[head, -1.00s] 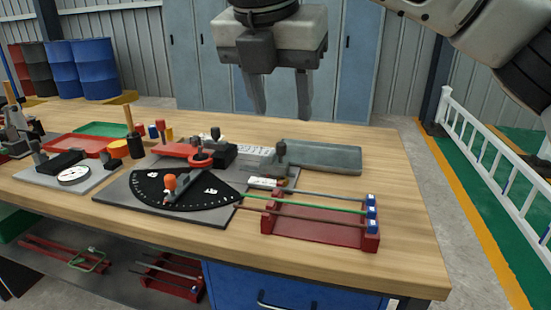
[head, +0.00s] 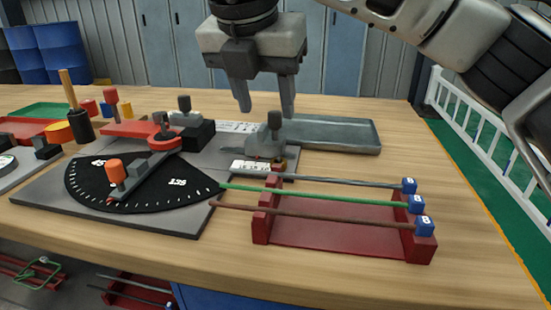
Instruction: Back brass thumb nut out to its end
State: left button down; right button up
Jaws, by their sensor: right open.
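My right gripper (head: 266,110) hangs over the back of the bench with its two fingers apart and nothing between them. A small brass-coloured piece (head: 280,163), likely the thumb nut, sits at the right end of the bending jig's grey plate (head: 190,215), below and in front of the fingers. It is too small to tell its thread or how far out it stands. A grey block (head: 262,143) with a dark knob (head: 275,120) stands just behind it, close below the right fingertips. My left gripper is out of view.
A red rack (head: 330,238) holds three bars with blue end tags in front right. A grey tray (head: 335,135) lies behind. The black angle dial (head: 140,195) with an orange-knobbed pointer (head: 115,172) is at left. The bench's right side is clear.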

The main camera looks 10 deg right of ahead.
aim_at(278, 161)
jog(key=b+x, duration=0.1)
jog(key=x, duration=1.1)
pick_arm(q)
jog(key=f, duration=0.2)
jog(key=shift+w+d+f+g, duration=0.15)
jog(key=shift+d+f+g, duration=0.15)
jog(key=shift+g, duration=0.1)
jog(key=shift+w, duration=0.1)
pick_arm(e)
jog(key=c, duration=1)
